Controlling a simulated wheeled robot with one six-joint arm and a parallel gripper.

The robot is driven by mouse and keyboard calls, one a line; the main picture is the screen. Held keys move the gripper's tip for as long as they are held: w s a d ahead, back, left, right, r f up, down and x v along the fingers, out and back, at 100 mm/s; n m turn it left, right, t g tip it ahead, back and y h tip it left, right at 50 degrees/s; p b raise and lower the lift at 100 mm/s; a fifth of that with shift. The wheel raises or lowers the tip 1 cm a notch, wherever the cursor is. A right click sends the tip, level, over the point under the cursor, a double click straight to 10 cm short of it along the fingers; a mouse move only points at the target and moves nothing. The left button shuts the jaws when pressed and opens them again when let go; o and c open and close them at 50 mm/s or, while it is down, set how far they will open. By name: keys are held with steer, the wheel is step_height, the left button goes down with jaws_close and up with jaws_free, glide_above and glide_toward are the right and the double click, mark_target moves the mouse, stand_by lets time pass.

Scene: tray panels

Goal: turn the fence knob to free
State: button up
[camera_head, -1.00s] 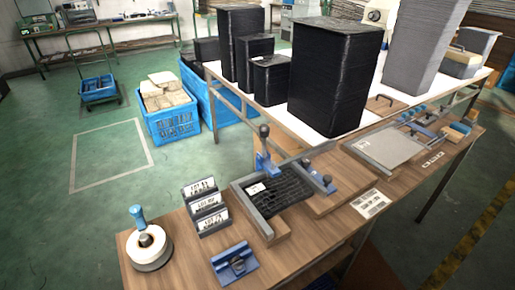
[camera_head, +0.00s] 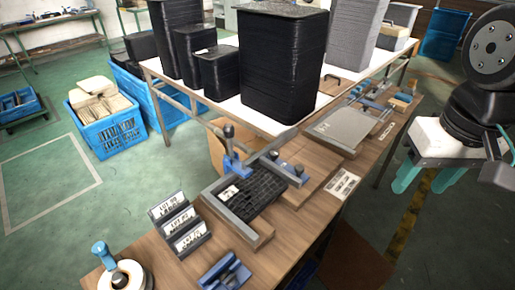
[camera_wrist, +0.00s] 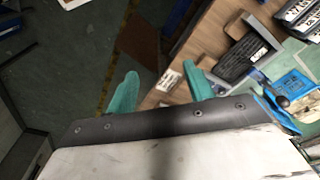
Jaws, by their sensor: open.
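A fixture with a grey frame (camera_head: 251,234) holds a black ribbed panel (camera_head: 259,196) on the wooden bench. Dark knobs (camera_head: 298,170) sit on blue blocks along its far right bar, and a taller dark knob stands on a blue clamp (camera_head: 235,165) at its far left corner. A separate blue bracket with a dark knob (camera_head: 229,277) lies at the near edge; I cannot tell which knob is the fence knob. My gripper (camera_head: 418,186) is open and empty, right of the bench and apart from every knob. Its teal fingers also show in the wrist view (camera_wrist: 160,74).
Lot label holders (camera_head: 179,225) and a round base with a blue-handled tool (camera_head: 118,275) stand at the bench's near left. A flat grey plate fixture (camera_head: 342,127) lies farther back. Tall black stacks (camera_head: 283,60) stand on the white table behind. Floor right of the bench is open.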

steer(key=w+a+m, duration=0.3)
steer(key=w+a, duration=0.1)
steer(key=w, duration=0.8)
steer(key=m, duration=0.7)
glide_above(274, 152)
steer(key=shift+g, duration=0.4)
steer(key=f, duration=1.5)
steer(key=shift+s+d+f, duration=0.1)
steer(key=shift+s+f, duration=0.15)
steer(key=shift+f, duration=0.15)
step_height(274, 152, down, 8)
steer(key=shift+w+r, duration=0.1)
steer(key=shift+w, duration=0.05)
